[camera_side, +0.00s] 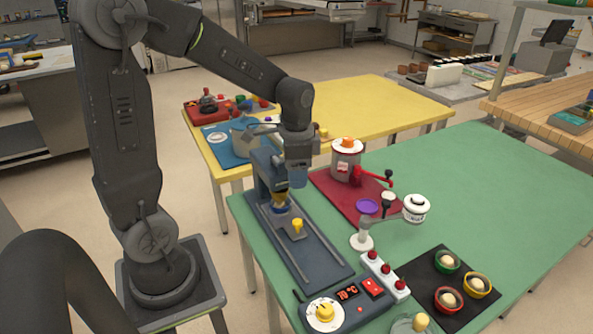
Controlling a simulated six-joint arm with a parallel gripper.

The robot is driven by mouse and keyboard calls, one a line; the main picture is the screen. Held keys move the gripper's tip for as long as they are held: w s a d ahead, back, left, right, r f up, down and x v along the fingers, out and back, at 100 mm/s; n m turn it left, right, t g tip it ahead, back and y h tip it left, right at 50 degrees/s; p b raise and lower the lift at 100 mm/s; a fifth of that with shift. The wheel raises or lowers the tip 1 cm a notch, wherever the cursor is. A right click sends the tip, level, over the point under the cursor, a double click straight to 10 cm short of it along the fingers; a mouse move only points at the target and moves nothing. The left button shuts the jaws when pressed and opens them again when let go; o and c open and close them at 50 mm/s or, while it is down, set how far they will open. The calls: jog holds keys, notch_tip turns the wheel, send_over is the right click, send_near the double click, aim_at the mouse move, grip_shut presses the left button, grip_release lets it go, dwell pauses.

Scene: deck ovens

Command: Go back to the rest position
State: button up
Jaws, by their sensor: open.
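My gripper (299,178) points down above the grey-blue machine (305,245) with a long flat bed on the green table. The jaws are small in this view and partly merge with the dark machine behind them. They are open, and I see nothing held between them. A small piece with a yellow top (297,226) sits on the machine's bed, below and apart from my gripper. A blue and tan part (280,203) stands just left of it.
A red mat (330,188) holds a white and red pot (346,160). A white lamp-like stand (362,240), a red-button strip (385,275), a dial panel (325,313) and a black mat (415,270) with coloured cups are nearby. The green table's right side (500,190) is clear.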

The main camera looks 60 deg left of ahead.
jog(key=s+d+r+n+t, duration=0.4)
jog(key=s+d+r+t, duration=0.1)
jog(key=s+d+r, duration=0.4)
jog(key=shift+s+d+r+t, duration=0.3)
jog(key=shift+s+d, duration=0.4)
jog(key=shift+s, duration=0.4)
